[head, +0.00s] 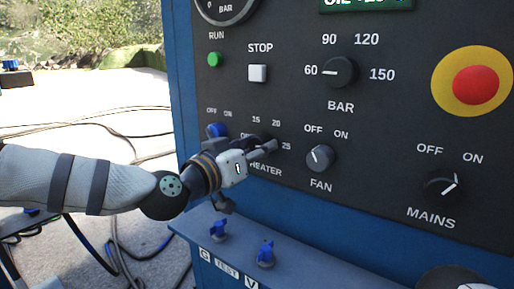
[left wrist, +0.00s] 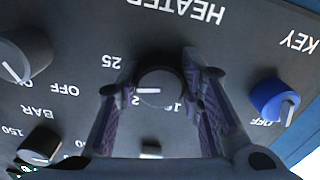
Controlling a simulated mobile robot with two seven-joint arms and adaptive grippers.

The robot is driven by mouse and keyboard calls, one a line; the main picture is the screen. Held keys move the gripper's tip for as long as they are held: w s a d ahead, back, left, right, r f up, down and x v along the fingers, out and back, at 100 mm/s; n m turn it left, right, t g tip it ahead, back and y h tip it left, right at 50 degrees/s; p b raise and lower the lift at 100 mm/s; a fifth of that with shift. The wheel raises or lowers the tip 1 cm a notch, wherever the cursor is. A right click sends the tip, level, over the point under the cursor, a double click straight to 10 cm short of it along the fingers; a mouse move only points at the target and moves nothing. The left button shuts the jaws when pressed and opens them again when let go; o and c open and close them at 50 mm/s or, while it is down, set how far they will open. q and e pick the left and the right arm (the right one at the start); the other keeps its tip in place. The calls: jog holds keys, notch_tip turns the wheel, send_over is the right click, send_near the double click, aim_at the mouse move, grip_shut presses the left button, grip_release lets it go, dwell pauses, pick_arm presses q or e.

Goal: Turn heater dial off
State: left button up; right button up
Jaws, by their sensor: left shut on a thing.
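The heater dial (left wrist: 160,86) is a round black knob on the dark panel. In the left wrist view, its white line points left, between the 25 and 20 marks. My left gripper (left wrist: 161,82) has a finger on each side of the dial and is shut on it. In the head view, my left gripper (head: 268,147) reaches the panel from the left at the HEATER label and hides most of the dial. My right gripper is not seen.
The fan dial (head: 320,158) is close on the right, and the blue key switch (head: 216,130) is on the left. A blue ledge with two blue knobs (head: 265,254) juts out below. The red emergency button (head: 476,84) and mains dial (head: 441,190) are farther right.

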pick_arm(q)
jog(key=n, duration=0.5)
jog(key=shift+n, duration=0.3)
jog(key=shift+s+d+n+b, duration=0.1)
jog(key=shift+n+b, duration=0.2)
jog(key=shift+n, duration=1.5)
jog(key=o, duration=1.2)
jog(key=shift+r, duration=0.1)
jog(key=shift+c, duration=0.2)
jog(key=v, duration=1.2)
